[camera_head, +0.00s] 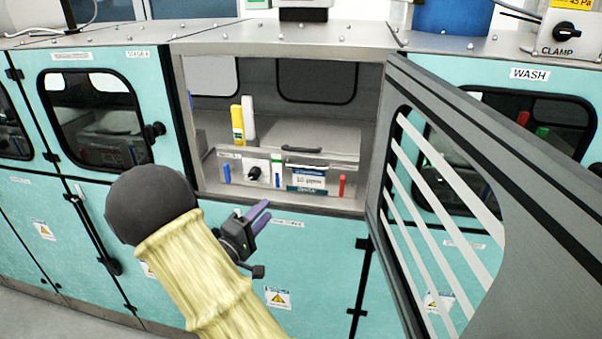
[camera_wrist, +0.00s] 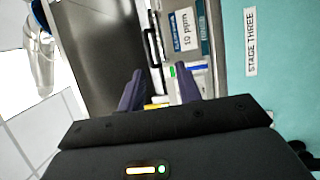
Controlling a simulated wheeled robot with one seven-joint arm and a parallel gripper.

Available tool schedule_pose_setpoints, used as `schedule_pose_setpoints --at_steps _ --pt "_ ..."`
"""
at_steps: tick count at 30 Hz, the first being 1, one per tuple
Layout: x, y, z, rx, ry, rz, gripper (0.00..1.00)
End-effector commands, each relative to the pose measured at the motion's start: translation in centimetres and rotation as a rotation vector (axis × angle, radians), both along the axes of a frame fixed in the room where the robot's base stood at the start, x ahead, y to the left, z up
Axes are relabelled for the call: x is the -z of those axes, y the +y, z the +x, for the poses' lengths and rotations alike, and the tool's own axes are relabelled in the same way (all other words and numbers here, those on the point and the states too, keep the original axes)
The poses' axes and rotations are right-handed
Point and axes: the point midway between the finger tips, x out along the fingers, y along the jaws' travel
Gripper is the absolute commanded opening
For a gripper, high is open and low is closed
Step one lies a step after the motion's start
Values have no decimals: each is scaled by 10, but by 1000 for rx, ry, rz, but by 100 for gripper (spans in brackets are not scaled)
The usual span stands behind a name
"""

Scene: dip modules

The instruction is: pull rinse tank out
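The rinse tank (camera_head: 315,137) is a grey lidded box inside the open middle cabinet, with a dark handle on its lid. A low front panel with a black knob (camera_head: 254,173), a "10 ppm" label and coloured tabs shows at its front. The label (camera_wrist: 186,30) also shows in the wrist view. My gripper (camera_head: 262,210) is in front of the cabinet, just below the opening's front edge and apart from the tank. In the wrist view my gripper (camera_wrist: 158,75) has its two purple fingers apart with nothing held between them. The tank's rear is hidden.
The cabinet's striped window door (camera_head: 380,165) stands swung open on the right. Yellow and white bottles (camera_head: 238,125) stand left of the tank. Closed teal cabinets (camera_head: 105,110) flank the left side. A "STAGE THREE" sign (camera_wrist: 251,42) is on the teal panel.

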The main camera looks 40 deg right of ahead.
Motion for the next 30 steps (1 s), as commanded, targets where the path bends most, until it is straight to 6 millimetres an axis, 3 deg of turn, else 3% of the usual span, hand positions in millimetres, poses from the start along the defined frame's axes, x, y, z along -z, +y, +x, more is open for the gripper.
schedule_pose_setpoints --at_steps 9,14,30 --pt "-1 -1 0 0 -1 1 34" --pt "-3 -12 3 3 -2 2 34" --pt "-20 -98 30 3 -2 2 34"
